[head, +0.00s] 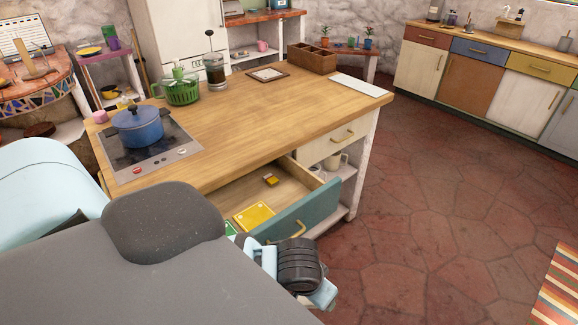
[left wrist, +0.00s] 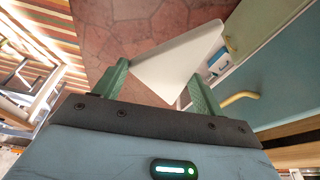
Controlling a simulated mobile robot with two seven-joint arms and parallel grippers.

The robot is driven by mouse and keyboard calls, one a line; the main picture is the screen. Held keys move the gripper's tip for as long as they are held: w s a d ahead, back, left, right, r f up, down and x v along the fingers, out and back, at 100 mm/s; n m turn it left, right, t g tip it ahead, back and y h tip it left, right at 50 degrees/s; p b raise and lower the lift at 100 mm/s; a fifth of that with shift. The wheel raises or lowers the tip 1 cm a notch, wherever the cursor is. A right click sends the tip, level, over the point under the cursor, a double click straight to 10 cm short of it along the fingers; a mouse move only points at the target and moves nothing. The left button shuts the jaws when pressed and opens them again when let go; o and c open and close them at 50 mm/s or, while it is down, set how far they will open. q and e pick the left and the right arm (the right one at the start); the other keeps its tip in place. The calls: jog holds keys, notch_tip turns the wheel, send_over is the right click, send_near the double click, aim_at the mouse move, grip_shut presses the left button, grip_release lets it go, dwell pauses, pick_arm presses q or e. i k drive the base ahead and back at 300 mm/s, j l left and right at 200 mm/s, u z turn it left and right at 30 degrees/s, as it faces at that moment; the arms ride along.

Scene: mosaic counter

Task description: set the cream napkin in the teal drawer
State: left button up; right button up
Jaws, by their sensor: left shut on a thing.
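The cream napkin (left wrist: 178,62) is a pale folded triangle in the left wrist view, in front of the reddish stone floor. My left gripper (left wrist: 160,72) is shut on it, with a green finger on each side. In the head view only the wrist of my left arm shows, beside the front of the drawer; its fingers and the napkin are hidden there. The teal drawer (head: 309,211) is pulled open under the wooden counter. Its teal front also shows at the right of the left wrist view (left wrist: 280,85), apart from the napkin. My right gripper is not in view.
In the drawer lie a yellow flat item (head: 253,215), a small yellow-and-red item (head: 270,180) and a green item (head: 230,228); bare wood lies between them. The counter edge (head: 240,163) overhangs the drawer's back. A blue pot (head: 138,128) stands on the hob.

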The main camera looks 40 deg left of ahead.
aim_at(294, 200)
jog(key=i+z, duration=0.25)
jog(key=i, duration=0.3)
jog(key=i+z, duration=0.3)
jog(key=i, duration=0.25)
jog(key=i+j+z, duration=0.15)
jog(key=i+z, duration=0.3)
jog(key=i, duration=0.25)
jog(key=u, duration=2.75)
